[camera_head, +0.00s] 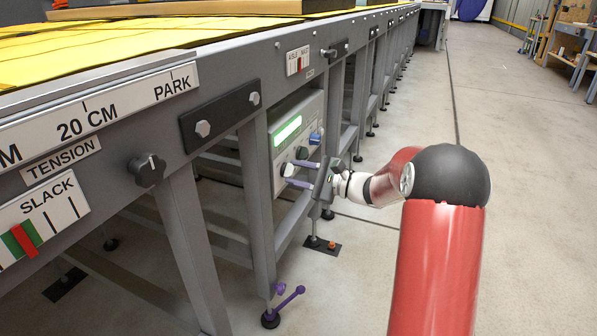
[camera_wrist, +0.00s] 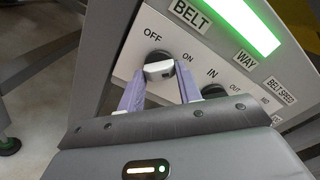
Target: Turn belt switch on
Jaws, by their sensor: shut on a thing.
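The belt switch is a dark round knob with a pale grip bar (camera_wrist: 158,68), on a light grey control panel (camera_wrist: 135,52). OFF is printed at its upper left and ON at its right, under a lit green BELT display (camera_wrist: 245,22). My gripper (camera_wrist: 160,82) is shut on the knob, one purple finger on each side. I cannot tell for certain which label the knob points to. In the head view my gripper (camera_head: 292,174) reaches the panel (camera_head: 312,107) from the right; its fingers partly hide the knob (camera_head: 287,169).
Beside the switch are a WAY knob (camera_wrist: 213,91) marked IN and OUT and a blue knob (camera_head: 315,138). Grey table legs (camera_head: 258,190) flank the panel. A tension knob (camera_head: 146,169) is on the near rail. The floor (camera_head: 520,200) at the right is clear.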

